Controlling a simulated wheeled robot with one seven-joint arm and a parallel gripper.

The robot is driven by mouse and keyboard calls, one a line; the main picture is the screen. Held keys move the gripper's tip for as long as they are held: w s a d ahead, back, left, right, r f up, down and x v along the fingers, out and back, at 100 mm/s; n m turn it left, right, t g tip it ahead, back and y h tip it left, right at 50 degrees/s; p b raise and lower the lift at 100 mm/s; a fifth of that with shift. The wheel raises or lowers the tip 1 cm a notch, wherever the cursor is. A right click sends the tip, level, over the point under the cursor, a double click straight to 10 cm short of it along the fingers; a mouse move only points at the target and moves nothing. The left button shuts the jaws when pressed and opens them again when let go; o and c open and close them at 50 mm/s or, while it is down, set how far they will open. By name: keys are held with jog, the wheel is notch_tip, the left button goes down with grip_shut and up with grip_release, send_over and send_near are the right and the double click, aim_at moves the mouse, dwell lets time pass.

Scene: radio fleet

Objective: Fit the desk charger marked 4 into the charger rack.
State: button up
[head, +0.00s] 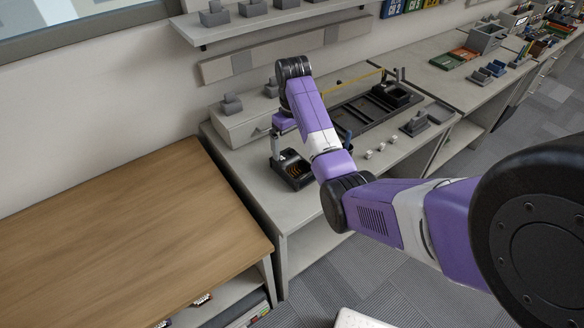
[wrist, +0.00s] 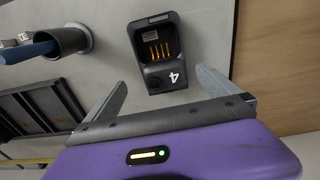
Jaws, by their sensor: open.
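The desk charger marked 4 (wrist: 157,50) is a black cradle with gold contacts and a white 4 on its front. It sits on the grey bench, and in the head view it shows (head: 292,171) just below my gripper. My gripper (wrist: 163,82) is open and empty. Its two fingers point toward the charger, one to either side of its numbered end, with no visible grip on it. The charger rack (head: 360,110) appears to be the dark tray frame on the bench behind my arm. My arm hides part of it. Its edge shows in the wrist view (wrist: 40,112).
A dark cup (wrist: 72,41) holding a blue-handled tool stands near the charger. Small white blocks (head: 380,148) and a grey holder (head: 414,124) are on the bench to the right. A wooden table (head: 130,230) stands at the left with a clear top. A shelf (head: 270,25) runs above.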

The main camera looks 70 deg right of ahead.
aim_at(292, 163)
jog(key=shift+s+a+f, duration=0.1)
jog(key=shift+s, duration=0.2)
jog(key=shift+f, duration=0.35)
jog(key=shift+a+f+p, duration=0.15)
jog(key=shift+f+p, duration=0.25)
jog(key=shift+f, duration=1.3)
jog(key=shift+a+f+p, duration=0.1)
jog(key=shift+f+p, duration=0.25)
jog(key=shift+f, duration=1.3)
jog(key=shift+c, duration=0.2)
jog(key=c, duration=1.4)
jog(key=shift+w, duration=0.1)
jog(key=shift+c, duration=1)
jog(key=shift+r, duration=0.1)
